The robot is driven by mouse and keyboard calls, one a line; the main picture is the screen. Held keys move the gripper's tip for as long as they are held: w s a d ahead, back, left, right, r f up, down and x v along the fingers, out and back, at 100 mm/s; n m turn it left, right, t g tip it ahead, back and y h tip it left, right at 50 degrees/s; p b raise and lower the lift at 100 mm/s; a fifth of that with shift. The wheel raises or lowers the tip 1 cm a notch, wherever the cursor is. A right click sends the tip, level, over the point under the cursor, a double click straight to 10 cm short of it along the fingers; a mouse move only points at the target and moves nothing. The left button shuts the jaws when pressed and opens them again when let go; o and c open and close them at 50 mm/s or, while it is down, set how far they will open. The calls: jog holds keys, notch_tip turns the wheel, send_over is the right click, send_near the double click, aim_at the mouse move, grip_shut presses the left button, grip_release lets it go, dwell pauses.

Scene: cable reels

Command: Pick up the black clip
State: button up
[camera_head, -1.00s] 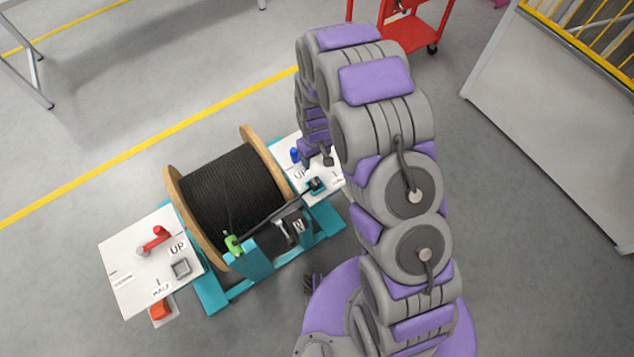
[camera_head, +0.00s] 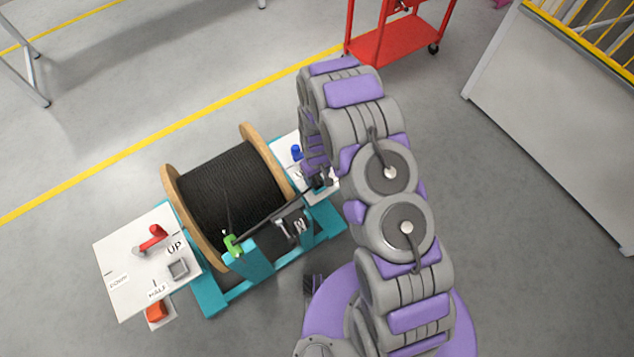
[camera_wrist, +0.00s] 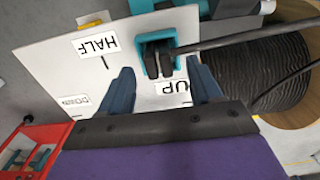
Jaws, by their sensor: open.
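The black clip (camera_wrist: 157,57) shows in the wrist view as a dark two-pronged piece at the end of a black bar, over the white labelled panel (camera_wrist: 62,62). My gripper (camera_wrist: 162,68) is open, with one dark blue finger on each side of the clip. The clip lies between the fingertips, with gaps on both sides. I cannot tell the height between them. In the head view my gripper (camera_head: 319,182) is low at the right end of the reel stand and hides most of the clip.
A large reel of black cable (camera_head: 230,195) stands left of my arm on a teal frame (camera_head: 245,262). A green clip (camera_head: 232,245) is on its front. A second white panel (camera_head: 130,265) carries a red lever (camera_head: 152,238). A red cart (camera_head: 410,35) stands behind.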

notch_tip(320, 180, down, 3)
jog(key=shift+r, duration=0.25)
jog(key=shift+c, duration=0.2)
jog(key=shift+d, duration=0.1)
jog(key=shift+c, duration=0.8)
jog(key=c, duration=0.9)
jog(key=shift+o, duration=0.2)
